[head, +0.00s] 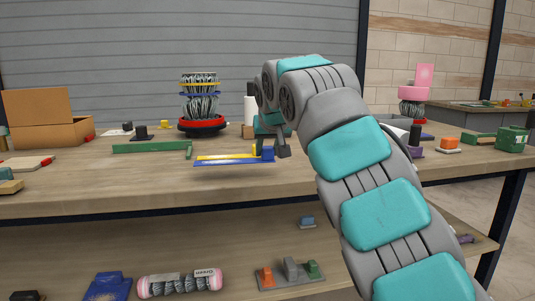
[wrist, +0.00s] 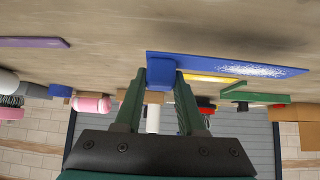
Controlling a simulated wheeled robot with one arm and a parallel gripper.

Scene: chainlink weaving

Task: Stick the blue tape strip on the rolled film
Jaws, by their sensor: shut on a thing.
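My gripper (head: 268,152) is at this tab. In the wrist view, my gripper's green fingers (wrist: 162,76) are shut on the blue tab, and the blue strip (wrist: 225,64) runs off to the right. I cannot tell whether it is lifted. Which thing is the rolled film is unclear. A pink-ended roll (wrist: 92,104) shows in the wrist view; another pink-ended, labelled roll (head: 180,283) lies on the lower shelf.
The yellow strip (head: 222,157) lies close behind the blue one. A green strip (head: 150,147) is to the left. A banded mesh roll (head: 202,105) stands on a red base (head: 202,127) behind. A cardboard box (head: 38,118) is at far left. My arm hides part of the right side.

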